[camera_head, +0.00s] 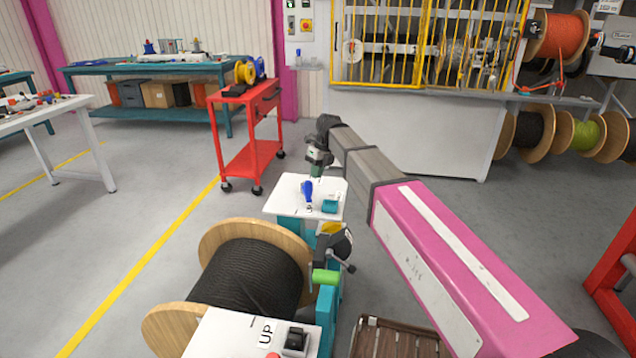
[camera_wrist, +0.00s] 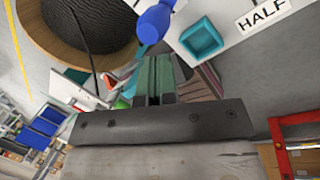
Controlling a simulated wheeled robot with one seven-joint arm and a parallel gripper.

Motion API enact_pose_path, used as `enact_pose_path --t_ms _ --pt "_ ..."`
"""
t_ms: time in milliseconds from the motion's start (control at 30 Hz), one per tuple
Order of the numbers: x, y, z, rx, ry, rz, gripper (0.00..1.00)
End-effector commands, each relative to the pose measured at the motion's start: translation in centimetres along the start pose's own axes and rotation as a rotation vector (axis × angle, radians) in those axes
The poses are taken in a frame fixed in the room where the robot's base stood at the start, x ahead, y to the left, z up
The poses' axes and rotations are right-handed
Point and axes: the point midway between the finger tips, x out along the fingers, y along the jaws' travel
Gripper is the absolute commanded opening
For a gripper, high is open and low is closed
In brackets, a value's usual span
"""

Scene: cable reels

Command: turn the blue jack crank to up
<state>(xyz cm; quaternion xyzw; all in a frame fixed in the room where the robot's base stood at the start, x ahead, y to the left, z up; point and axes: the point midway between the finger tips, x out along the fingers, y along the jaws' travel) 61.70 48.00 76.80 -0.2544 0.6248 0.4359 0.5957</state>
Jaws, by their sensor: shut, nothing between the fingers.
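The blue jack crank (camera_head: 307,188) stands on the small white plate (camera_head: 283,208) beyond the cable reel. It also shows in the wrist view (camera_wrist: 153,23) as a rounded blue grip with a narrower blue part, just past my fingertips. My gripper (camera_head: 317,176) is above this plate, close to the crank and slightly right of it in the head view. In the wrist view its green fingers (camera_wrist: 162,65) are together and hold nothing. I cannot tell whether they touch the crank. A HALF label (camera_wrist: 263,13) lies on the plate.
A teal open box (camera_head: 330,207) sits on the plate beside the crank. The black cable reel (camera_head: 250,275), a green-handled crank (camera_head: 325,277) and a panel marked UP (camera_head: 225,335) are nearer. A red cart (camera_head: 247,125) stands behind, left. Floor left is clear.

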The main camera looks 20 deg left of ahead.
Motion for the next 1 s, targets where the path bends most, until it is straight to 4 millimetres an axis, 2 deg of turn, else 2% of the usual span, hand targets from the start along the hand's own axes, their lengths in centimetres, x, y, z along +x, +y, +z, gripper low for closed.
enact_pose_path --t_ms 33,200,433,700,833,1000 --pt "0.6 -0.9 -1.0 -0.049 -0.028 0.056 0.00" --pt "1.6 -3.0 -3.0 -0.250 -0.178 0.226 0.00" --pt "1.7 -6.1 -5.9 -0.497 -0.472 0.367 0.00" --pt "0.3 -9.7 -9.1 -0.713 -0.854 0.370 0.00" --pt "-0.3 -10.8 -10.0 -0.766 -0.964 0.341 0.00" --pt "-0.5 -11.0 -10.1 -0.790 -1.013 0.325 0.00"
